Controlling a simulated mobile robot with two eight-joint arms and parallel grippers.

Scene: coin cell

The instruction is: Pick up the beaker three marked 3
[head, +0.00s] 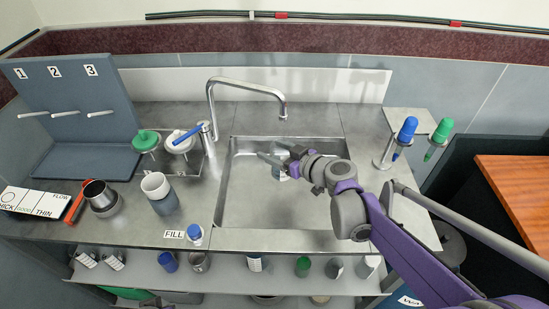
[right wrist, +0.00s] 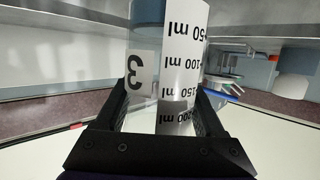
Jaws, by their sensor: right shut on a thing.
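In the right wrist view a clear beaker marked 3 (right wrist: 145,75) stands between the fingers of my right gripper (right wrist: 163,105). Its label 3 and its ml scale appear upside down there. The two black fingers are shut on its sides. In the head view my right gripper (head: 275,161) is over the sink. The beaker is hard to make out there, being clear and partly hidden by the gripper. My left gripper is not in view.
The sink basin (head: 248,202) lies below the gripper, with a tall faucet (head: 211,95) behind it. A peg board (head: 70,95) numbered 1 to 3 and a grey-white cup (head: 160,194) stand left. Blue and green-topped tools (head: 407,130) stand right. A lower shelf holds several bottles.

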